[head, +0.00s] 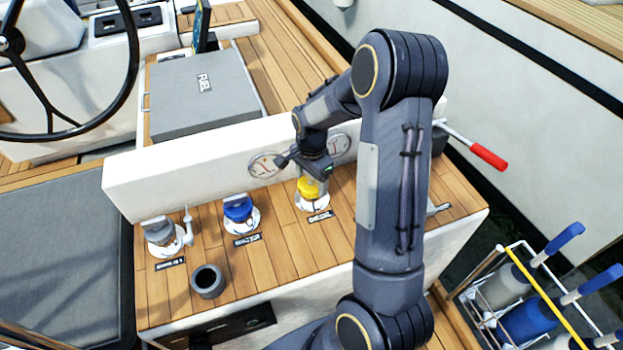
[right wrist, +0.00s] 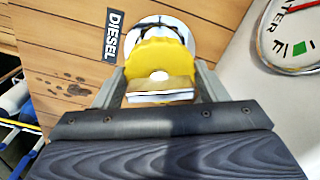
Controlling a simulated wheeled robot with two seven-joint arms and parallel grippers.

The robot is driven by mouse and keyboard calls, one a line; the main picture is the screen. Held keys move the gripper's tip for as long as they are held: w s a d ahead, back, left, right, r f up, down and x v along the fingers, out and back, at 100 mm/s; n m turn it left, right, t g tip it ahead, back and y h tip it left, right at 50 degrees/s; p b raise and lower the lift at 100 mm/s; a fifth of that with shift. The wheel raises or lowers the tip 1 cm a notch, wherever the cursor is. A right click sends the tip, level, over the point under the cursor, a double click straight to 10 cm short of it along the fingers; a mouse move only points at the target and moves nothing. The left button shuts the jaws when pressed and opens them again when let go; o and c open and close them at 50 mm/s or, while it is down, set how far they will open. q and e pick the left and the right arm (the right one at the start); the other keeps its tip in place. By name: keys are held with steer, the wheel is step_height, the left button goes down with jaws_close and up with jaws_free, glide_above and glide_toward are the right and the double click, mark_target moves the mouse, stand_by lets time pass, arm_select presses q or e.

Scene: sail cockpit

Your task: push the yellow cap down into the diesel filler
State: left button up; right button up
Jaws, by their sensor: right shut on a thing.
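The yellow cap (head: 308,188) is at the diesel filler (head: 312,202), a round metal fitting in the wooden deck beside the DIESEL label (head: 320,217). My right gripper (head: 313,175) comes down from above and is shut on the cap. In the right wrist view the yellow cap (right wrist: 160,62) sits between the two fingers, with its pale grip tab toward the gripper. The shiny filler ring (right wrist: 178,32) shows just beyond it. The cap hides the filler opening, so I cannot tell how deep it sits. My left gripper is not in view.
A blue cap (head: 238,208) and a grey cap (head: 158,230) sit at fittings to the left. A dark cup (head: 207,281) stands near the front edge. A white wall with gauges (head: 265,165) rises close behind the filler. A red-handled lever (head: 487,156) is at the right.

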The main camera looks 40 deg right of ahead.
steer(key=shift+f, duration=0.1)
steer(key=o, duration=0.8)
step_height(320, 180, up, 11)
steer(key=p, duration=0.8)
stand_by(0.3)
